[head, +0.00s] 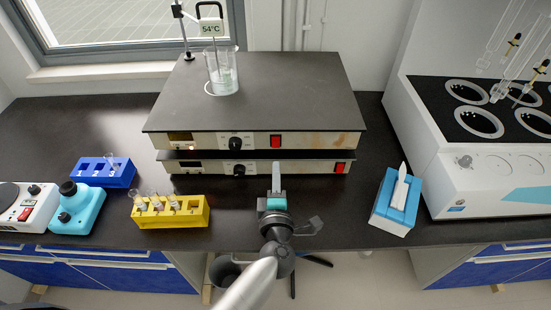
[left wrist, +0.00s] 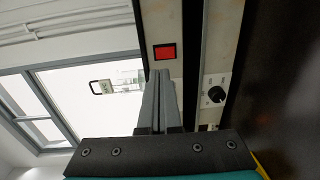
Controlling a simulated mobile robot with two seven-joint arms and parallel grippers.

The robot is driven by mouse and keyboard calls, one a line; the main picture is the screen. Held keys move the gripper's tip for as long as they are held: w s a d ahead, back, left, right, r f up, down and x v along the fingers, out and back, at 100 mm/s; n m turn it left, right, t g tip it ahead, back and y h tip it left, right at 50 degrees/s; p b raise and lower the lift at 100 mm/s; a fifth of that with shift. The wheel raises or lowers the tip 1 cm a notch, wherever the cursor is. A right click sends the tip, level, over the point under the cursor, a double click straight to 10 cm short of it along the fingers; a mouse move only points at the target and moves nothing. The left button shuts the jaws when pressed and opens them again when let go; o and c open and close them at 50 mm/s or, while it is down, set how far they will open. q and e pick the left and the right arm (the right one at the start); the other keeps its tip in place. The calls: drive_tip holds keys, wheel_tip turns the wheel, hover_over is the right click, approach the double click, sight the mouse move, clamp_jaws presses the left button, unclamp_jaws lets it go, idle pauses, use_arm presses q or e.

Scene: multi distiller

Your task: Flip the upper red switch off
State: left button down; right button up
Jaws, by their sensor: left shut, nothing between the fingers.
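Two flat heating units are stacked on the bench. The upper red switch (head: 275,141) is on the front panel of the upper unit (head: 250,90), right of its black knob (head: 236,144). It also shows in the left wrist view (left wrist: 165,51), just beyond the fingertips. I cannot tell which way its rocker is tilted. My left gripper (head: 276,168) is shut and empty, with its fingertips just below that switch in the head view; its fingers also show in the left wrist view (left wrist: 160,76). I see no clear contact. My right gripper is not in view.
The lower unit (head: 200,168) has its own red switch (head: 340,168). A beaker (head: 222,72) stands on top at the back. A yellow tube rack (head: 170,212) and blue rack (head: 104,172) are to the left. A blue-and-white box (head: 396,203) stands to the right.

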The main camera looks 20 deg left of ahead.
use_arm(q)
drive_tip(key=shift+v, duration=2.55)
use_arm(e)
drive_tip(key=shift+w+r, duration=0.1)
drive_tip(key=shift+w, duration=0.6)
use_arm(q)
drive_tip(key=shift+r, duration=0.15)
